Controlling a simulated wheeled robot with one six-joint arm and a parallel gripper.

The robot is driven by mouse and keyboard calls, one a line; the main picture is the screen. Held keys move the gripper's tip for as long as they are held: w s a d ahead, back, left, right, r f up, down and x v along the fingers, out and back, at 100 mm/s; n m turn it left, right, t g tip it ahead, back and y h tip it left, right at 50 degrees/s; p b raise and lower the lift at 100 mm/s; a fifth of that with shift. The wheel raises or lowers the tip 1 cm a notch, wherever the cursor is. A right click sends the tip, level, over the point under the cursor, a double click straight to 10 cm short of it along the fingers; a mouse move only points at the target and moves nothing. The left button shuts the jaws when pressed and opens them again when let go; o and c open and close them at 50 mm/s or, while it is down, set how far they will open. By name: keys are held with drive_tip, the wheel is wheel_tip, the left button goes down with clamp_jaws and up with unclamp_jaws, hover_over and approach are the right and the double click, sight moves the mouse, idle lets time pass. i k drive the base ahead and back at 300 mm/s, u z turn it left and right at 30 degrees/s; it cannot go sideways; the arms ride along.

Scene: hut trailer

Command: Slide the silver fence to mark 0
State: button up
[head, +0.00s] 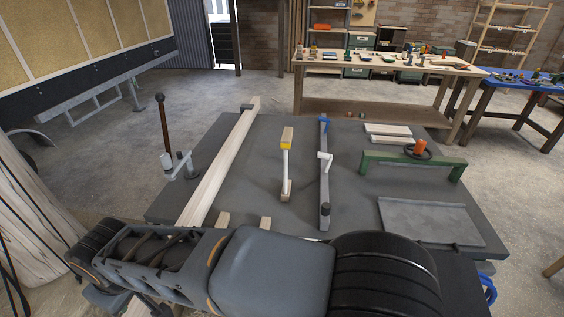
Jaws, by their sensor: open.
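No part in the head view is plainly marked as the silver fence, and no numbered mark can be read. A light grey metal fixture (178,166) stands at the left edge of the dark worktop (250,170), left of a long pale wooden beam (222,160). A dark brown upright lever (162,122) rises beside it. A grey bar (325,178) with a blue far end and a white sliding piece (325,160) lies lengthwise in the middle of the worktop. I cannot tell whether either is the fence. My arm crosses the bottom of the view; its fingertips are not visible.
A green bracket (413,165) with a dark wheel, pale wooden strips (388,130) and a grey tray (430,224) occupy the right side. A wooden workbench (390,68) stands behind. My arm hides the near edge.

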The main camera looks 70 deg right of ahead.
sight(325, 206)
drive_tip(key=u, duration=0.25)
drive_tip(key=k, duration=1.7)
drive_tip(key=z, duration=1.65)
drive_tip(key=k, duration=0.45)
drive_tip(key=u, duration=1.3)
drive_tip(key=i, duration=0.75)
drive_tip(key=z, duration=0.6)
drive_tip(key=i, duration=0.55)
drive_tip(key=z, duration=0.5)
